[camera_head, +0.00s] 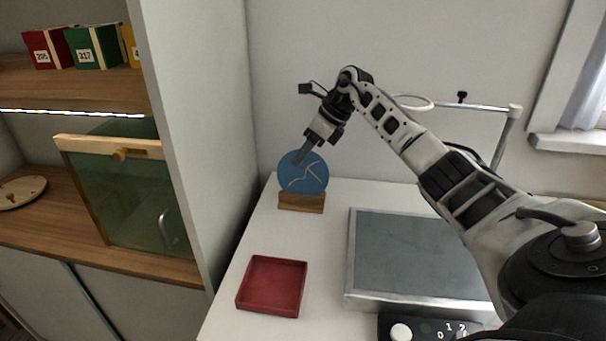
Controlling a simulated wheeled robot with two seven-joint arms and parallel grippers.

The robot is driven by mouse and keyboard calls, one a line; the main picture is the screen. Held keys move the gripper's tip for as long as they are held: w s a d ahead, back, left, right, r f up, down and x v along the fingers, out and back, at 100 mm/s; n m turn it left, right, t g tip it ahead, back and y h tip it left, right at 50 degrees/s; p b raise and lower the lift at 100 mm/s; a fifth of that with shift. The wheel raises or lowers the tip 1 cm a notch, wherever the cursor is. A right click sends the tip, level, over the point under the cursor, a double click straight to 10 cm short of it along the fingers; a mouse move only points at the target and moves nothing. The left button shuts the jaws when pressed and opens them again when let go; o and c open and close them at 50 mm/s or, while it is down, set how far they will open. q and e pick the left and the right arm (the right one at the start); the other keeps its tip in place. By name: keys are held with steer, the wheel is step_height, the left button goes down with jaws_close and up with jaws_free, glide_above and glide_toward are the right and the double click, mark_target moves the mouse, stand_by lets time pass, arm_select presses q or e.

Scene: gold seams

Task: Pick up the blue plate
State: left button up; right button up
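The blue plate (313,180) stands upright in a small wooden stand (301,202) at the back left of the white table. Pale gold seam lines run across its face. My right gripper (300,160) reaches down to the plate's upper edge from the upper right. Its fingertips overlap the top of the plate in the picture. I cannot tell whether the fingers touch the plate or have closed on it. The plate still sits in the stand. My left gripper does not show.
A red square tray (271,311) lies at the table's front left. A grey flat-topped device (415,255) with a control panel (428,329) fills the middle right. A wooden shelf unit with a green glass cabinet (130,195) stands at the left. Bare table (322,238) lies between stand and tray.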

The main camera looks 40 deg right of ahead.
jaws_close()
steer(key=shift+r, duration=0.1)
steer(key=shift+r, duration=0.1)
